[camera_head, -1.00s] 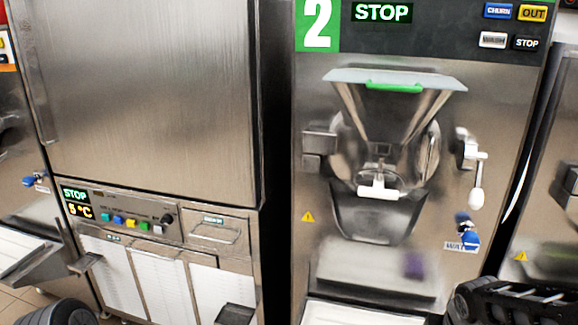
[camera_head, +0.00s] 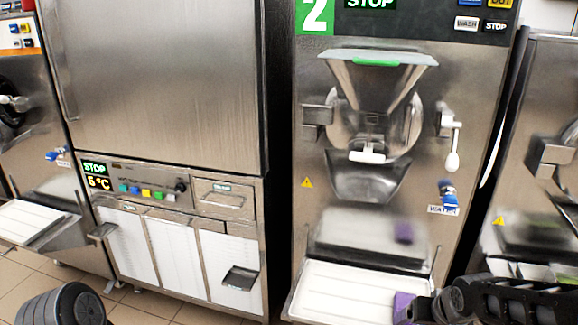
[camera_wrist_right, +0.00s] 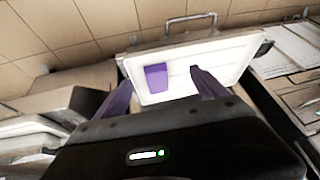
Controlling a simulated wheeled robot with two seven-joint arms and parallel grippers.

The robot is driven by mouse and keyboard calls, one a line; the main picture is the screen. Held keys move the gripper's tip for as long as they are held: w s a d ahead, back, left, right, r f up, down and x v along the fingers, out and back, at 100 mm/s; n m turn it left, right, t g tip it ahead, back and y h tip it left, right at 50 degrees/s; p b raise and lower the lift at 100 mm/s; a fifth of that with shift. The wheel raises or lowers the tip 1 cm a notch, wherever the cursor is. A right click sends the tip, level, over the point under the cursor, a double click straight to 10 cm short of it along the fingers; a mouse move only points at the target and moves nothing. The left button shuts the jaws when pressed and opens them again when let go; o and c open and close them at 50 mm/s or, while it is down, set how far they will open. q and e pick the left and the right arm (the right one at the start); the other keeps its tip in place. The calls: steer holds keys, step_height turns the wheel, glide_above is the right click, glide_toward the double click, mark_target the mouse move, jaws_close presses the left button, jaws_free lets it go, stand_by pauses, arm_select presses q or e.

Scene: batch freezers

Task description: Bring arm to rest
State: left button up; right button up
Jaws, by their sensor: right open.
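My right gripper (camera_head: 404,306) shows at the lower right of the head view, with a purple finger over the right end of a white tray (camera_head: 345,290). In the right wrist view the gripper (camera_wrist_right: 160,79) has its two purple fingers spread apart, open, in front of the white tray (camera_wrist_right: 225,60). A purple patch (camera_wrist_right: 156,77) shows on the tray between the fingers; I cannot tell whether it is an object or a reflection. My left arm shows only as a dark rounded link at the lower left; its gripper is out of view.
The number 2 batch freezer (camera_head: 470,110), with its hopper (camera_head: 378,80) and white-handled lever (camera_head: 452,145), stands behind the tray. A steel cabinet (camera_head: 160,90) stands to its left. Another tray (camera_head: 30,222) juts out at far left. Tiled floor (camera_head: 140,305) shows at the bottom left.

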steer(key=s+a+f+y+p, duration=0.1)
steer(key=a+f+y+p, duration=0.2)
steer(key=a+f, duration=0.85)
arm_select(q)
step_height(320, 180, up, 7)
steer(key=p, duration=0.3)
steer(key=shift+p, duration=0.4)
arm_select(e)
steer(key=s+a+f+g, duration=0.1)
steer(key=s+a+f, duration=0.2)
steer(key=s, duration=0.3)
steer(key=s+a+f+g, duration=0.2)
steer(key=s+a+f, duration=0.1)
steer(key=s+a, duration=0.3)
steer(key=s+a+f+n+g+y, duration=0.1)
steer(key=s+a+f, duration=0.2)
steer(key=s+a, duration=0.2)
steer(key=s, duration=0.3)
steer(key=shift+f+g, duration=0.25)
steer(key=shift+g, duration=0.05)
arm_select(q)
steer(key=shift+o, duration=0.5)
steer(key=shift+c, duration=0.2)
arm_select(e)
steer(key=shift+c, duration=0.3)
